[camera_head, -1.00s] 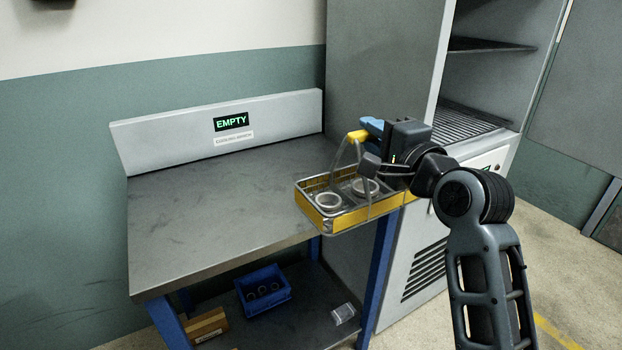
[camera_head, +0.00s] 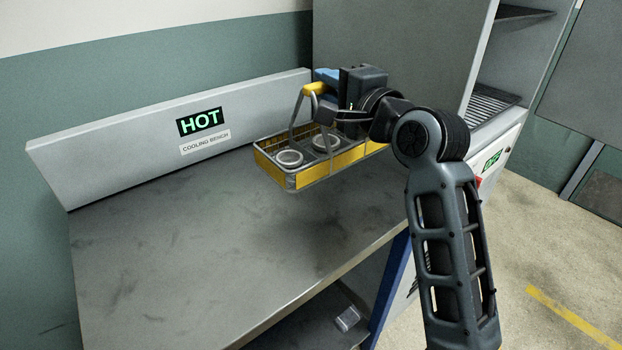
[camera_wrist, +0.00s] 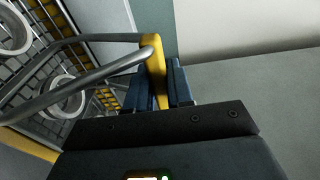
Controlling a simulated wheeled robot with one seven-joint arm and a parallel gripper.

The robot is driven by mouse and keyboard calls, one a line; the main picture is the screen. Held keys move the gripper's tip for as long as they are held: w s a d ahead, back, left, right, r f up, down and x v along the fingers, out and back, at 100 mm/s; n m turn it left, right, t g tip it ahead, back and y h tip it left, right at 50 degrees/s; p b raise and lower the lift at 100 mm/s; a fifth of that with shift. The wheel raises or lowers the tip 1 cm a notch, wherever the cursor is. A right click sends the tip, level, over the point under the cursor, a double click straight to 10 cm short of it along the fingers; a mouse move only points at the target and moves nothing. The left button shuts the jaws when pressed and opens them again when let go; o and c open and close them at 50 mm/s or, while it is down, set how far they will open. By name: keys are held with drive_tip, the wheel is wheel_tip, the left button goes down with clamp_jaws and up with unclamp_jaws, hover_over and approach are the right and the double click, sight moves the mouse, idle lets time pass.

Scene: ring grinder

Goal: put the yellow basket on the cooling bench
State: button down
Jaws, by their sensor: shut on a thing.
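The yellow basket (camera_head: 318,173) is a wire tray with yellow side bands and a tall handle with a yellow grip. Pale rings (camera_head: 289,158) lie in it. My gripper (camera_head: 318,88) is shut on the handle's yellow grip; in the wrist view, blue fingers (camera_wrist: 160,85) close on the grip (camera_wrist: 154,62). The basket hangs roughly level over the right part of the cooling bench (camera_head: 190,260). A soft shadow lies below it, and it looks clear of the top. The bench's back panel carries a green HOT display (camera_head: 200,121) above a COOLING BENCH label (camera_head: 206,142).
The bench top left of and in front of the basket is bare. The raised back panel (camera_head: 100,150) runs behind it. A tall grey cabinet (camera_head: 400,50) with open shelves (camera_head: 490,105) stands at the right. A lower shelf (camera_head: 310,325) shows under the bench.

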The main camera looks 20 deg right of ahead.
sight(347, 153)
drive_tip(key=f, duration=0.4)
drive_tip(key=shift+w, duration=0.25)
drive_tip(key=shift+f+b, duration=0.5)
drive_tip(key=shift+f, duration=2.4)
drive_tip(key=shift+f, duration=0.1)
drive_tip(key=c, duration=1)
unclamp_jaws()
drive_tip(key=shift+f, duration=0.1)
drive_tip(key=v, duration=1.2)
drive_tip(key=shift+b, duration=0.35)
